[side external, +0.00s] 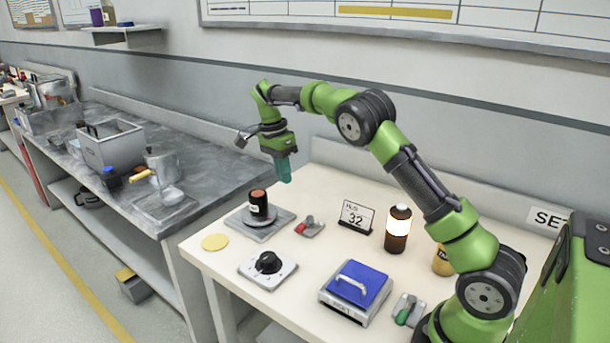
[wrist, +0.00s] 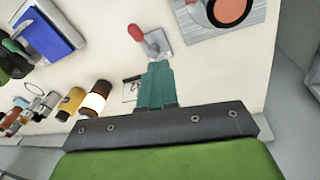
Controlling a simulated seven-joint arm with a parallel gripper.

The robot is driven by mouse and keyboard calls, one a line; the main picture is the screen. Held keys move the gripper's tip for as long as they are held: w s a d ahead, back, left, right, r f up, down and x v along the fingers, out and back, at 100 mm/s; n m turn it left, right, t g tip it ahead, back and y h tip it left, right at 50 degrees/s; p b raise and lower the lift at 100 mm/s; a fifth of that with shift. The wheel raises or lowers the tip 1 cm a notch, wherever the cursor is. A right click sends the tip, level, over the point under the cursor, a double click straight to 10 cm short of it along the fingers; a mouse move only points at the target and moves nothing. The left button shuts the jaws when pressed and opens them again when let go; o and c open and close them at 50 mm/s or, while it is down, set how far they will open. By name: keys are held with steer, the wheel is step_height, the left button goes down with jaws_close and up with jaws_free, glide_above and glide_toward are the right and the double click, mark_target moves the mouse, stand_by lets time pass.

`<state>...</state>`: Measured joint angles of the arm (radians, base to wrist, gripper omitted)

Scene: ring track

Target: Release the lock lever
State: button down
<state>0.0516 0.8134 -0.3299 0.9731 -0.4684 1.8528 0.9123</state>
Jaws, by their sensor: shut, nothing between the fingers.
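A small lever with a red handle (side external: 302,229) sits on a grey plate on the white table, right of a square plate with a dark jar. The red-handled lever also shows in the wrist view (wrist: 136,33), beyond my fingertips. A second lever, with a green handle (side external: 404,315), sits at the table's front right; I cannot tell from the frames which one is the lock lever. My gripper (side external: 285,180) has teal fingers, is shut and empty, and hangs above and behind the red lever, apart from it. In the wrist view the shut fingers (wrist: 156,82) point toward it.
The dark jar (side external: 259,204) stands on a grey square plate (side external: 244,230). A black knob (side external: 268,262), a blue-lidded box (side external: 357,284), a sign reading 32 (side external: 356,216) and a brown bottle (side external: 397,240) stand around. A yellow disc (side external: 215,242) lies at the left edge.

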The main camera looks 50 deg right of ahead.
mark_target(305, 226)
steer(key=shift+w+a+f+m+g, duration=0.1)
steer(key=shift+w+a+m+g, duration=0.35)
steer(key=shift+m, duration=1.75)
steer(key=shift+w+a+f+m, duration=0.1)
steer(key=shift+w+a+m, duration=0.7)
steer(key=shift+m, duration=1.4)
steer(key=shift+w+a+f+m+g, duration=0.1)
steer(key=shift+w+a+m+g, duration=0.35)
steer(key=shift+m, duration=1.75)
steer(key=shift+a+f, duration=0.1)
steer(key=shift+a, duration=0.15)
steer(key=x, duration=1)
steer(key=shift+w+a+f, duration=0.1)
steer(key=shift+s, duration=0.8)
steer(key=shift+s+d+f, duration=0.15)
steer(key=shift+s+d, duration=0.05)
steer(key=shift+s, duration=0.35)
steer(key=shift+s+d+f, duration=0.15)
steer(key=shift+s, duration=0.35)
